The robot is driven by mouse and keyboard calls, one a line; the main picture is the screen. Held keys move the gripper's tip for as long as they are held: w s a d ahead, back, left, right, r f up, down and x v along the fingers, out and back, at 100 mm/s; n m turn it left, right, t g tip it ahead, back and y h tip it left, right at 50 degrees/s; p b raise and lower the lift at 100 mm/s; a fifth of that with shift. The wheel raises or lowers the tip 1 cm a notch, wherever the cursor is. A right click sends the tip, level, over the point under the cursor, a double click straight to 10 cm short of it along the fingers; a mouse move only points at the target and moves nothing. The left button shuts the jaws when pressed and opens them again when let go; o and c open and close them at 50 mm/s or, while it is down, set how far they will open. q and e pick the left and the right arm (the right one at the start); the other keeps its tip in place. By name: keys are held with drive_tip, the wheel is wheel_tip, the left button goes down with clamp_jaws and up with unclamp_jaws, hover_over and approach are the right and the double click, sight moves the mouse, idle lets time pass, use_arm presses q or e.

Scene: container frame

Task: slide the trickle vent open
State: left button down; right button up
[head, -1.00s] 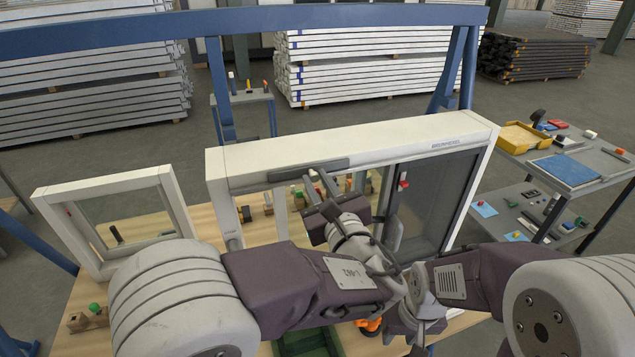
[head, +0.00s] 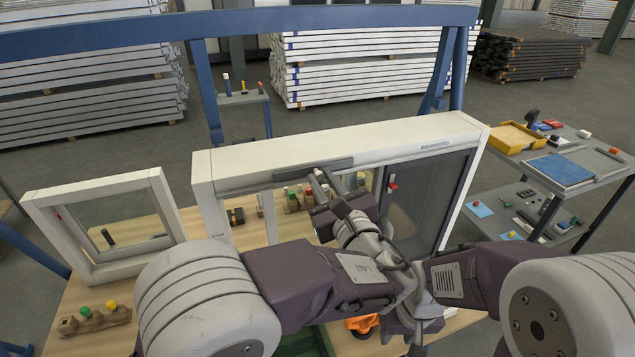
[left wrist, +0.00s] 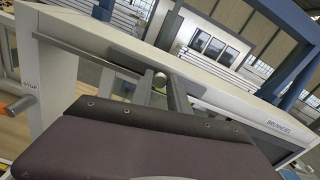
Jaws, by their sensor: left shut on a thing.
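The white window frame (head: 330,140) stands upright on the wooden bench. The trickle vent's dark grey slider (head: 295,174) lies along the face of its top rail. It also shows in the left wrist view (left wrist: 95,58). My left gripper (head: 319,180) reaches up to the slider from below, near its right part. In the left wrist view its two fingers (left wrist: 168,84) are shut around a small round pale knob (left wrist: 160,78). My right arm comes in from the right; its gripper is low in the head view (head: 416,345), partly cut off, and its fingers cannot be made out.
A smaller white window frame (head: 105,220) stands to the left. Coloured blocks (head: 295,198) and an orange item (head: 362,325) are on the bench. A side table with a yellow tray (head: 517,138) and blue pad (head: 562,169) stands at right. A blue rail (head: 240,27) crosses behind.

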use_arm(q)
drive_tip(key=shift+h, duration=0.3)
drive_tip(key=c, duration=1.4)
unclamp_jaws()
drive_tip(key=shift+c, duration=0.2)
drive_tip(key=shift+o, duration=0.9)
drive_tip(key=shift+d, duration=0.15)
drive_tip(key=shift+s+d, duration=0.35)
drive_tip(key=v, duration=0.8)
drive_tip(key=shift+d, duration=0.2)
use_arm(e)
drive_tip(key=shift+r, duration=0.2)
use_arm(q)
drive_tip(key=shift+f, duration=0.15)
